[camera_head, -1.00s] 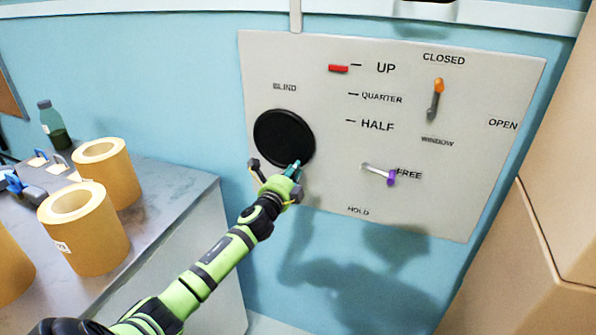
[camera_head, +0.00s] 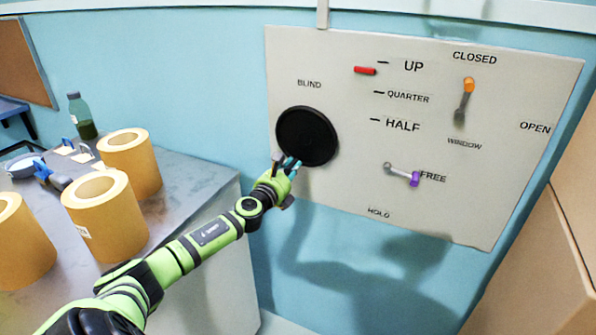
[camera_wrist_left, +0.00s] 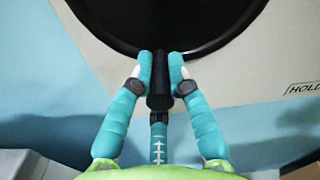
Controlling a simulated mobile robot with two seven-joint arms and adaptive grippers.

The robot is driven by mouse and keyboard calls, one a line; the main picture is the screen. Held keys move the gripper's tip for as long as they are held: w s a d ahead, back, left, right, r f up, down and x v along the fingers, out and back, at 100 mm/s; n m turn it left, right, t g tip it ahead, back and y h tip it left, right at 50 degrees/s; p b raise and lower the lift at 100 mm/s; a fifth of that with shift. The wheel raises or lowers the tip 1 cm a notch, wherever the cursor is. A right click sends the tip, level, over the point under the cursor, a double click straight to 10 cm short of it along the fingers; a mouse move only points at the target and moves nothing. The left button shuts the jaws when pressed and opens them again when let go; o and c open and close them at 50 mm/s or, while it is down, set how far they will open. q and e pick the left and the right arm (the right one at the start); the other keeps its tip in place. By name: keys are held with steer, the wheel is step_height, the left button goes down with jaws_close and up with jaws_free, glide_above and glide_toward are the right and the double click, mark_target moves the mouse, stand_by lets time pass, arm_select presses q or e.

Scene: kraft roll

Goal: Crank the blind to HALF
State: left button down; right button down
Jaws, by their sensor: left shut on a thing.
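The black blind crank disc (camera_head: 307,136) is on the pale wall panel (camera_head: 345,180) under the word BLIND. Its black handle (camera_wrist_left: 160,85) sticks out at the disc's lower edge in the left wrist view. My left gripper (camera_head: 284,164) is shut on this handle, with a teal finger on each side; its fingertips (camera_wrist_left: 160,70) also show in the wrist view. The red pointer (camera_head: 365,71) sits near the UP mark, above QUARTER and HALF. The purple-tipped lever (camera_head: 414,178) points to FREE, with HOLD below it. My right gripper is not seen.
The orange-tipped window lever (camera_head: 467,88) points up toward CLOSED. A grey counter (camera_head: 190,195) at left holds kraft rolls (camera_head: 105,215), a green bottle (camera_head: 82,116) and a blue-handled tool (camera_head: 50,176). Tan boxes (camera_head: 535,265) stand at right.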

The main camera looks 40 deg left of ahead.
mark_target(279, 137)
arm_select(q)
steer(key=m, duration=0.1)
steer(key=a+m, duration=0.1)
steer(key=a+r, duration=0.1)
steer(key=shift+s+a+r+m, duration=0.1)
steer(key=shift+s+m, duration=0.15)
steer(key=shift+m, duration=0.15)
steer(key=a+r+m, duration=0.1)
steer(key=m+p, duration=0.1)
steer(key=m, duration=0.1)
steer(key=shift+s+a+r+m+p, duration=0.2)
steer(key=shift+a+r+m+p, duration=0.1)
steer(key=shift+a+r, duration=0.1)
steer(key=r+m+p, duration=0.1)
steer(key=a+r+m, duration=0.1)
steer(key=m, duration=0.1)
steer(key=shift+s+a+p, duration=0.1)
steer(key=shift+s+p, duration=0.05)
steer(key=shift+p, duration=0.25)
steer(key=shift+a+r+m+p, duration=0.25)
steer(key=shift+r+m+p, duration=0.6)
steer(key=shift+m, duration=0.55)
steer(key=c, duration=1.2)
jaws_free()
steer(key=shift+f, duration=0.1)
steer(key=shift+d+f, duration=0.1)
